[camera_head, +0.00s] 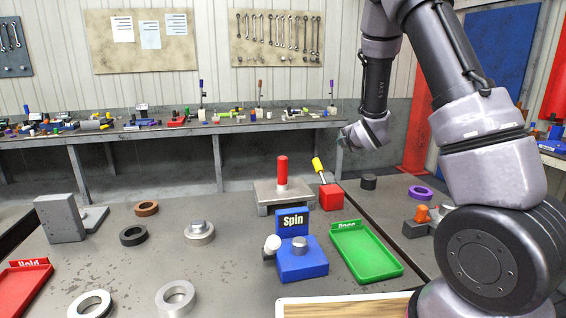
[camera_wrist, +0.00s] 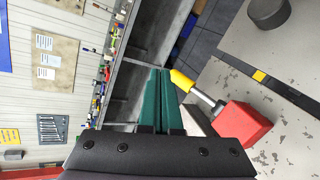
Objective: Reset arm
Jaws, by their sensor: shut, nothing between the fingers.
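My arm rises at the right of the head view and bends down to its wrist (camera_head: 368,132), which hangs above the back edge of the near table. In the wrist view my gripper (camera_wrist: 159,73) shows two green fingers side by side and shut, with nothing between them. A red block with a yellow-handled tool (camera_head: 325,185) stands below the wrist on the table. The same red block (camera_wrist: 241,126) shows to the right of the fingers, apart from them.
A blue "Spin" fixture (camera_head: 302,262), a green tray (camera_head: 366,252) and a plate with a red post (camera_head: 284,190) stand mid-table. Several rings lie at left, with a red tray (camera_head: 22,285) at the left edge. A cluttered bench (camera_head: 165,135) runs along the back.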

